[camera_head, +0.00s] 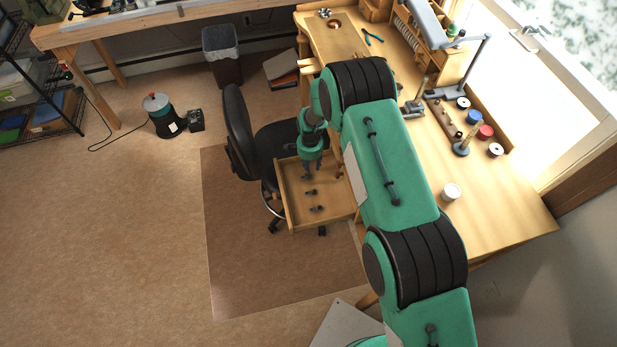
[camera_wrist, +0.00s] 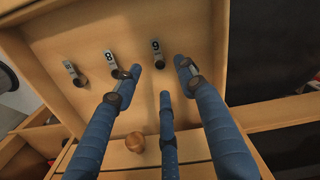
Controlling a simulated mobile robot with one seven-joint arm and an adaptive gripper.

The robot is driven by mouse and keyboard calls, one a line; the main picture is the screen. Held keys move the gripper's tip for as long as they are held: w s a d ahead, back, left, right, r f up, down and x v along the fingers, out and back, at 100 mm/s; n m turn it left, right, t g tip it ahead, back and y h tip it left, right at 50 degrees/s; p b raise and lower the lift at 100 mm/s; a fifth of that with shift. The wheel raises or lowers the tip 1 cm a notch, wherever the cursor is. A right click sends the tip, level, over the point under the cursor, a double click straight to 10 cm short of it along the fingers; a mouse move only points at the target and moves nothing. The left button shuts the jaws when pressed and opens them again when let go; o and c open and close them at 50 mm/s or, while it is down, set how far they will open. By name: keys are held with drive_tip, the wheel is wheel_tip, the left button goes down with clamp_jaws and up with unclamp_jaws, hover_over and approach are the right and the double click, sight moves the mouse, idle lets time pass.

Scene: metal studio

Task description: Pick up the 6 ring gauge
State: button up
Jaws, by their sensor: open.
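Three small ring gauges lie in an open wooden drawer (camera_head: 292,211), each with a pale number tag and a dark round end. In the wrist view, the right gauge (camera_wrist: 156,46) bears a figure that looks like 9 or a turned 6. The middle gauge (camera_wrist: 112,62) seems to read 8. The left gauge's tag (camera_wrist: 69,67) is too small to read surely. My gripper (camera_wrist: 157,80) is open and empty, its three blue fingers spread, with the right gauge showing between the fingertips. In the head view my gripper (camera_head: 310,170) is over the drawer's upper part.
The drawer's walls surround the gauges, and a round wooden knob (camera_wrist: 135,142) shows on its front. A black office chair (camera_head: 239,135) stands close left of the drawer.

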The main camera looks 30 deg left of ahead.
drive_tip(key=shift+f, duration=0.15)
drive_tip(key=shift+s+f, duration=0.15)
drive_tip(key=shift+f, duration=2.35)
drive_tip(key=c, duration=1)
